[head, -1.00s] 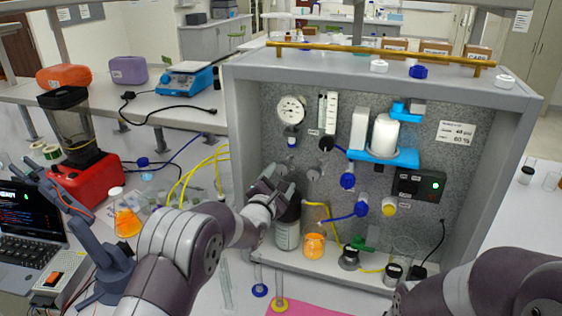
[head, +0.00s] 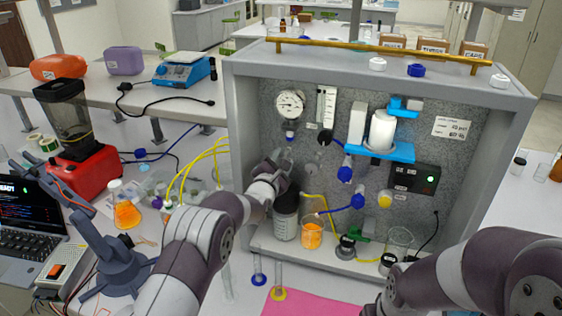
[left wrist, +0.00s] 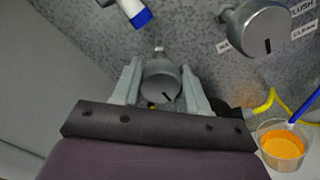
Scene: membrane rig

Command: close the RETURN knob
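In the left wrist view a grey round knob (left wrist: 162,82) with a slanted black mark stands on the speckled panel (left wrist: 85,50). Its label is hidden, so I cannot read whether it says RETURN. My left gripper (left wrist: 162,90) has one finger on each side of this knob, very near or touching it; I cannot tell whether it grips. In the head view my left gripper (head: 281,160) is at the panel's lower left and covers the knob. A second grey knob (left wrist: 257,28), with an upright mark, is at upper right beside partly readable labels. My right gripper's fingers are out of frame.
An orange-filled beaker (head: 312,234) and a dark-topped bottle (head: 286,222) stand just below my left gripper. The round gauge (head: 290,104) is above it. Yellow tubing (head: 205,152) runs at the left. My right arm (head: 470,268) is before the rig's lower right.

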